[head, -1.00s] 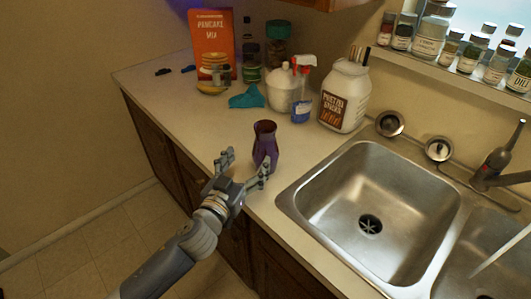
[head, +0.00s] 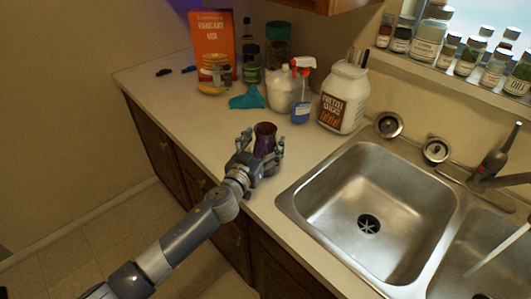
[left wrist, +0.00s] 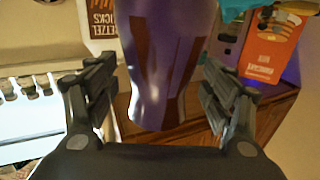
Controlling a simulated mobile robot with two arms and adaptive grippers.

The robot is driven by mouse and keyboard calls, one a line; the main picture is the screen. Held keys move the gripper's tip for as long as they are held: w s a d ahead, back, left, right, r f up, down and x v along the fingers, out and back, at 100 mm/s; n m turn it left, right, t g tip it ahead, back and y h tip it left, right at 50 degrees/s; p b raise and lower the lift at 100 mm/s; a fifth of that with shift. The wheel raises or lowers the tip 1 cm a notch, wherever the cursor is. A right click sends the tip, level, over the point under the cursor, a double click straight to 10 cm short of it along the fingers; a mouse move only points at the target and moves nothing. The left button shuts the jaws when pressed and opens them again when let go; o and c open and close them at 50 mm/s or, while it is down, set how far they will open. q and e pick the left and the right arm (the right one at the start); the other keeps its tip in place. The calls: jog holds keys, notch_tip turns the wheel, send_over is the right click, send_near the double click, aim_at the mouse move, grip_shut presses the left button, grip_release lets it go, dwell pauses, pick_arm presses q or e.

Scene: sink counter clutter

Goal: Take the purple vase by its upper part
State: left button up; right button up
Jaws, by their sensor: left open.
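The purple vase (head: 265,146) stands upright on the counter, left of the sink. My left gripper (head: 262,145) reaches it from the front left in the head view, with a finger on either side of the vase. The gripper hides part of the vase's lower body. In the left wrist view the vase (left wrist: 168,60) is large and lies between the two open fingers (left wrist: 160,98), with a gap visible on each side. My right gripper is not in view.
Behind the vase stand a spray bottle (head: 301,92), a white jug (head: 281,92) and a pretzel jar (head: 344,98). A teal cloth (head: 247,98) lies at the back left. The sink (head: 345,192) is to the right. The counter left of the vase is clear.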

pick_arm(q)
jog(key=shift+w+d, duration=0.3)
jog(key=shift+w, duration=0.3)
grip_shut()
jog(key=shift+r, duration=0.15)
